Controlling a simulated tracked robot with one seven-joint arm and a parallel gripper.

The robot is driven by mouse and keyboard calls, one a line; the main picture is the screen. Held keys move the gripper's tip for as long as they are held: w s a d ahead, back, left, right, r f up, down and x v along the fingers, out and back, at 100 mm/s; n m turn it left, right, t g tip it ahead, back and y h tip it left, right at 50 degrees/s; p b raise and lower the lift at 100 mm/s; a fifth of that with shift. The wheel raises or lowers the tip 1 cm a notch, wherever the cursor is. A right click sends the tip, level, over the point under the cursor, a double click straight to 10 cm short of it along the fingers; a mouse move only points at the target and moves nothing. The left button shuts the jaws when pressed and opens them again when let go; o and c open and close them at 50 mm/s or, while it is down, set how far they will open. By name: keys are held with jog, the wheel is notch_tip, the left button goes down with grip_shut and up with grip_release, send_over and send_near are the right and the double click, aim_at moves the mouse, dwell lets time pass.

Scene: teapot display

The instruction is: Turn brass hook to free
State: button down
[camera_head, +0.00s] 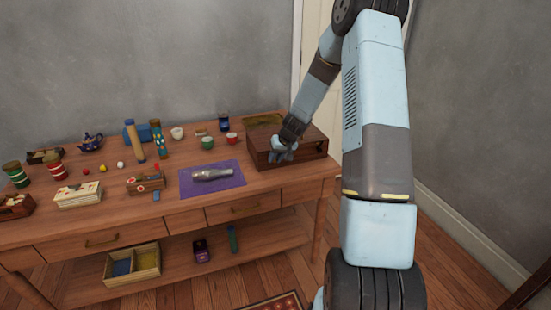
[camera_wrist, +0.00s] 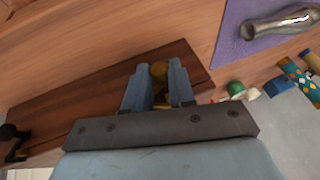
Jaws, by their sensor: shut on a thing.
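The dark wooden box (camera_head: 308,150) stands at the right end of the table, and my gripper (camera_head: 281,157) is at its front left side. In the wrist view the box (camera_wrist: 75,110) runs diagonally below the table top. The brass hook (camera_wrist: 159,71) shows between the two fingers of my gripper (camera_wrist: 158,78), which is shut on it. The fingers cover the sides of the hook, and its fastening to the box is hidden. In the head view the hook is hidden by my gripper.
A purple cloth (camera_head: 230,183) with a silver vase (camera_head: 213,173) lies left of the box. A black fitting (camera_wrist: 12,135) shows at the left in the wrist view. The table's front right is clear.

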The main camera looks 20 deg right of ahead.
jog(key=shift+d+f+m+y, duration=0.15)
jog(key=shift+d+m+y, duration=0.15)
jog(key=shift+y, duration=0.8)
jog(key=shift+d+f+m+y, duration=0.2)
jog(key=shift+d+y, duration=0.1)
jog(key=shift+y, duration=0.8)
jog(key=shift+d+f+m+t+y, duration=0.1)
jog(key=shift+f+m+t+y, duration=0.1)
jog(key=shift+y, duration=0.6)
jog(key=shift+d+f+m+t+y, duration=0.1)
jog(key=shift+m+t+y, duration=0.1)
jog(key=shift+y, duration=0.6)
jog(key=shift+d+f+m+t+y, duration=0.1)
jog(key=shift+m+y, duration=0.1)
jog(key=shift+y, duration=0.6)
jog(key=c, duration=1)
grip_release()
jog(key=shift+o, duration=0.2)
jog(key=shift+r, duration=0.1)
jog(key=v, duration=1.3)
jog(key=shift+d, duration=0.35)
jog(key=shift+s, duration=0.15)
